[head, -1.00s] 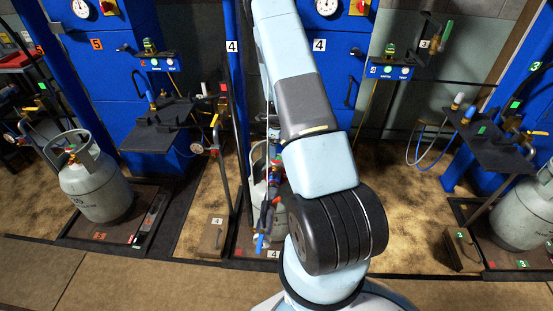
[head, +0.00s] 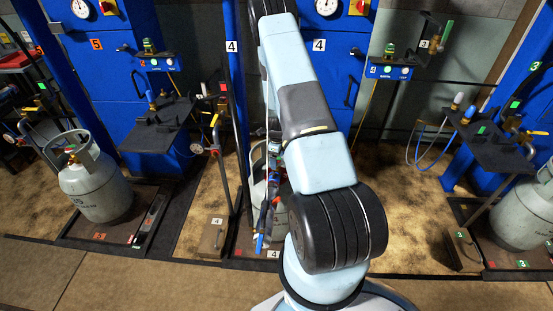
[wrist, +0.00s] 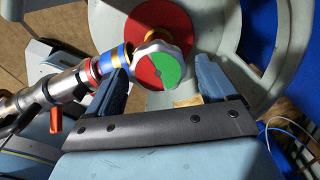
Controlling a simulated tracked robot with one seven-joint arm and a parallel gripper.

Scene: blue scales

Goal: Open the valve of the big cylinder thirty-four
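In the wrist view a valve knob (wrist: 158,65) with a silver rim and a half-red, half-green face sits before a red disc on a grey cylinder's collar (wrist: 232,40). My gripper (wrist: 161,68) is open, one blue finger on each side of the knob. I cannot tell whether the fingers touch it. A metal hose fitting (wrist: 70,85) with red and blue rings joins the valve from the left. In the head view the grey cylinder (head: 257,185) at station 4 is mostly hidden behind my arm, as is my gripper. I see no label reading thirty-four.
A grey cylinder (head: 97,188) stands on the station 5 scale at left, and another (head: 525,215) on the station 3 scale at right. A thin post (head: 222,165) with hoses stands left of station 4. A blue hose (head: 425,160) hangs at right.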

